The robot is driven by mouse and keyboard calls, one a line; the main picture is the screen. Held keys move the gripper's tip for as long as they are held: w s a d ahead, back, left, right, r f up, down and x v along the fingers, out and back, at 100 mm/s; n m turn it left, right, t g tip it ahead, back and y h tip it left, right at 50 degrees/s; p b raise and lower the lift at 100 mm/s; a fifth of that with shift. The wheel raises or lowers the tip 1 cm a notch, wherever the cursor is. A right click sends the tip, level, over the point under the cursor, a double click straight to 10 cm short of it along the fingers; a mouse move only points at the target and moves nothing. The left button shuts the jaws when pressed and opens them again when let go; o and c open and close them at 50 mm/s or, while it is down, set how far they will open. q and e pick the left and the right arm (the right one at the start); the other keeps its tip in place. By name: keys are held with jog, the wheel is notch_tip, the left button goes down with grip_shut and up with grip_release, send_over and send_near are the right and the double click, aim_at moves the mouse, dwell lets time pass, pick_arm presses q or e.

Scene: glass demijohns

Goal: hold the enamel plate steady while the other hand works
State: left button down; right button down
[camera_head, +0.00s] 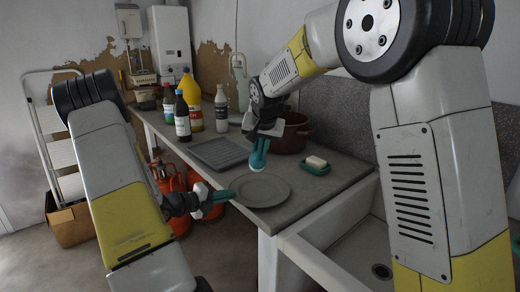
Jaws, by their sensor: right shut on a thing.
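The grey enamel plate (268,193) lies flat near the front edge of the worktop. My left gripper (226,196) is at the plate's left rim, its teal fingers pointing right towards it. I cannot tell whether the fingers are open or shut, or whether they touch the rim. My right gripper (259,158) points down above the far side of the plate. It is shut on a small pale thing (257,169), mostly hidden by the fingers, just over the plate.
A grey ridged tray (218,153) lies behind the plate. A soap bar (316,161) on a green dish (315,169) and a brown pot (291,137) stand right. Bottles, including a yellow one (190,92), stand further back. A sink (345,250) is in front right.

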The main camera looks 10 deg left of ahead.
pick_arm(q)
jog(key=c, duration=1.6)
grip_release()
jog(key=shift+o, duration=0.2)
